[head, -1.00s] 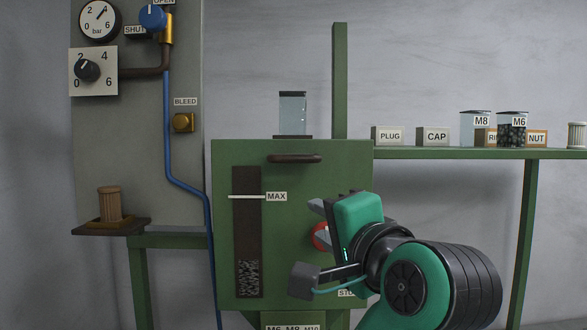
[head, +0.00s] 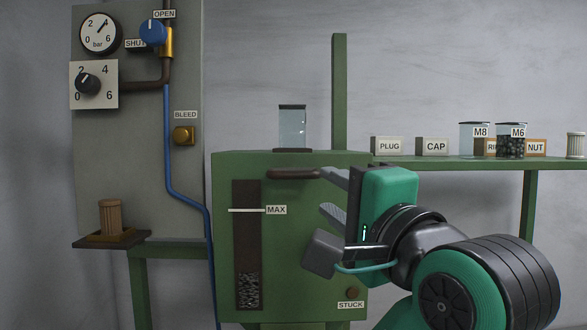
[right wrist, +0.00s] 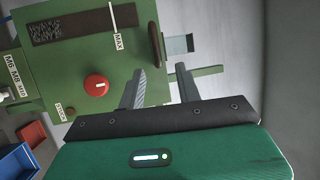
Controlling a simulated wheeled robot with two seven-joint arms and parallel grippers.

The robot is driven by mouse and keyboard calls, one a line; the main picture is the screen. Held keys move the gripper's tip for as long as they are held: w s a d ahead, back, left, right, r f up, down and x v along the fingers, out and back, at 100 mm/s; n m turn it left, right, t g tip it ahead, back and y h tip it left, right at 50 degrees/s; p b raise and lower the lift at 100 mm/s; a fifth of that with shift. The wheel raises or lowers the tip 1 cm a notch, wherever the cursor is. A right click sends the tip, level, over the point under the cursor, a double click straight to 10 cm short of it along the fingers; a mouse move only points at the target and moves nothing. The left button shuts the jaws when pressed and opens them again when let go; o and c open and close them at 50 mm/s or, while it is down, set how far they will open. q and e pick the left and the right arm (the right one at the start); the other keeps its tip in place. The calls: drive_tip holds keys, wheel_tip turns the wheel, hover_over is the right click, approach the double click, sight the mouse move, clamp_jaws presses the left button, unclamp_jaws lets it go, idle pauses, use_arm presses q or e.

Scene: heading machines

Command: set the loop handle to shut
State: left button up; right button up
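A blue handle (head: 152,32) sits on a brass valve (head: 167,43) at the top of the grey panel in the head view. The OPEN label (head: 164,14) is above it and the SHUT label (head: 136,43) is at its lower left. I cannot tell its exact setting. My right gripper (head: 325,193) is open and empty in front of the green machine, well right of and below the blue handle. Its two spread fingers also show in the right wrist view (right wrist: 158,84). My left gripper is not in view.
The green machine (head: 230,290) has a dark bar handle (head: 293,174) near my upper fingertip in the head view. A red button (right wrist: 97,85) shows in the right wrist view. A wooden pot (head: 110,216) stands on a small shelf at left. A shelf with jars (head: 474,140) is at right.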

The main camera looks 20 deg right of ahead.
sight(296, 177)
drive_tip(key=w+p, duration=0.1)
drive_tip(key=w, duration=0.2)
drive_tip(key=w+a+r+p, duration=0.1)
drive_tip(key=w+p, duration=0.1)
drive_tip(key=w, duration=0.2)
drive_tip(key=w+p, duration=0.2)
drive_tip(key=w, duration=0.1)
drive_tip(key=shift+w+a+r, duration=0.15)
drive_tip(key=shift+w+a, duration=0.05)
drive_tip(key=shift+w, duration=0.2)
drive_tip(key=shift+w+a, duration=0.1)
drive_tip(key=shift+w, duration=0.5)
clamp_jaws()
